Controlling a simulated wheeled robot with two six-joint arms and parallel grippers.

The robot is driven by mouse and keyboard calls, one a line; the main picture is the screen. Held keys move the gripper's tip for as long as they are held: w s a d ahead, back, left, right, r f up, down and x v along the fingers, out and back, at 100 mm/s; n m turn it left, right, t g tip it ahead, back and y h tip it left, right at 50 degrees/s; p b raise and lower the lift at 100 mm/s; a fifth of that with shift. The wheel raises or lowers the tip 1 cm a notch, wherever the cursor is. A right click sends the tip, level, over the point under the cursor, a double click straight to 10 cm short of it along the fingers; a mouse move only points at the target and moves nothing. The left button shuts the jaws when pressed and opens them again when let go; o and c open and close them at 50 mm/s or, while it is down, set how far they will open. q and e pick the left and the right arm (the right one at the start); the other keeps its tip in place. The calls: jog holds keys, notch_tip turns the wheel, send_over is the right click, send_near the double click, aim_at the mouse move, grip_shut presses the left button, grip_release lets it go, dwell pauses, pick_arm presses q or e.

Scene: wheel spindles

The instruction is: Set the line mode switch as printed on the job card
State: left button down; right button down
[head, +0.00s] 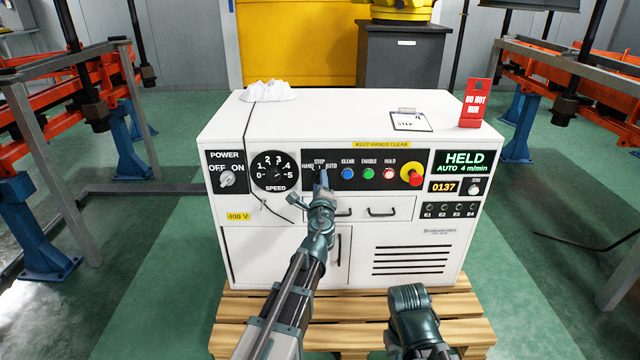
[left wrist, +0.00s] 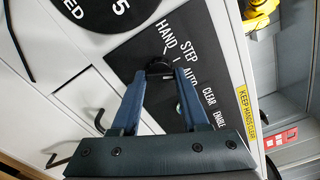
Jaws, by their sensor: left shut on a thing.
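The line mode switch is a small dark knob (left wrist: 158,66) on a black panel (head: 345,181) marked HAND, STEP and AUTO. My left gripper (head: 322,180) is at the knob, and in the left wrist view its two blue fingers (left wrist: 160,78) are closed around it. The fingers hide most of the knob, so I cannot tell which mark it points to. The job card is on a clipboard (head: 411,121) on top of the white cabinet; its small writing is mostly unreadable from here. The display (head: 461,164) reads HELD, AUTO 4 m/min. My right gripper's jaws do not show.
Left of the switch are the SPEED dial (head: 273,171) and POWER knob (head: 227,179). Right of it are blue, green and red buttons and a red emergency stop (head: 411,173). A red DO NOT RUN sign (head: 475,102) stands on top. Drawer handles (head: 382,212) lie below.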

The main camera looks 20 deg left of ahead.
pick_arm(q)
jog(key=n, duration=0.4)
jog(key=shift+n, duration=0.3)
dwell(0.3)
jog(key=shift+c, duration=2)
grip_release()
jog(key=shift+s, duration=0.2)
